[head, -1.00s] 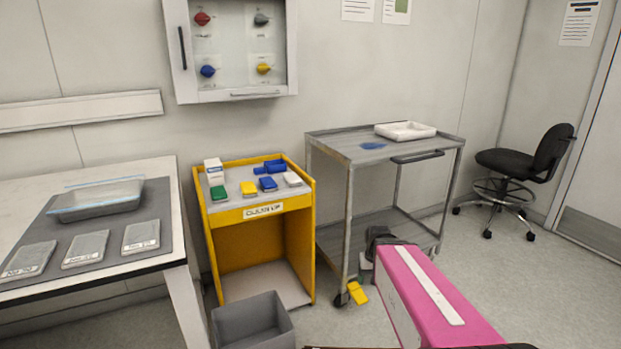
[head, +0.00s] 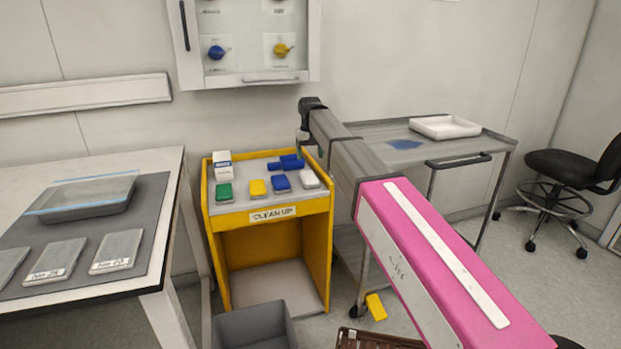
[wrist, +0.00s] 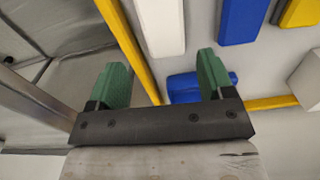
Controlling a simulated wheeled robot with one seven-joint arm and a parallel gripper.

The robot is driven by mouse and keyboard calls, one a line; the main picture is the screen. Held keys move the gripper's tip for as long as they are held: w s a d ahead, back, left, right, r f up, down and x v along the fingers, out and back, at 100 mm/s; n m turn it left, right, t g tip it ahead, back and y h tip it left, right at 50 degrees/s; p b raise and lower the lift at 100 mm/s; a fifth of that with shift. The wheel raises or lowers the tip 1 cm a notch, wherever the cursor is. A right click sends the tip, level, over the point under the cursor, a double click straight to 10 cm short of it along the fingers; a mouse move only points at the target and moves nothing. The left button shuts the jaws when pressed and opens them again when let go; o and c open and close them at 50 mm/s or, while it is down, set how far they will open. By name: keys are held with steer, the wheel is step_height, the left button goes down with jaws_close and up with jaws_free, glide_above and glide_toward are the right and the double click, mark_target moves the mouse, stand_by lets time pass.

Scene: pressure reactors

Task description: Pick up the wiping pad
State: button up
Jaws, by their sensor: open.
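Several small block-like pads lie in a row on the yellow clean-up cart (head: 318,205): a green pad (head: 224,193), a yellow pad (head: 258,188), a blue pad (head: 281,184) and a white pad (head: 310,179). I cannot tell which one the task means by the wiping pad. My gripper (head: 302,148) is above the cart's back right corner. In the wrist view its green fingers (wrist: 165,78) are apart with nothing held. The white pad (wrist: 160,25), blue pad (wrist: 242,20) and part of the yellow pad (wrist: 299,12) show beyond them. A blue object (wrist: 185,88) shows between the fingers.
A white box (head: 222,163) and the blue object (head: 290,162) stand behind the pads. A grey trolley (head: 465,155) with a blue cloth (head: 404,144) and white tray (head: 445,127) is right. A table with a clear container (head: 85,198) is left. A grey bin (head: 252,325) stands in front.

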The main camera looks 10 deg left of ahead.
mark_target(309, 176)
steer(key=shift+a, duration=0.25)
step_height(309, 176, down, 5)
steer(key=shift+f, duration=0.1)
steer(key=shift+w+a+f, duration=0.1)
steer(key=shift+w+f, duration=0.1)
steer(key=shift+f, duration=1.15)
steer(key=shift+w+f, duration=0.15)
steer(key=shift+f, duration=1.15)
steer(key=c, duration=0.6)
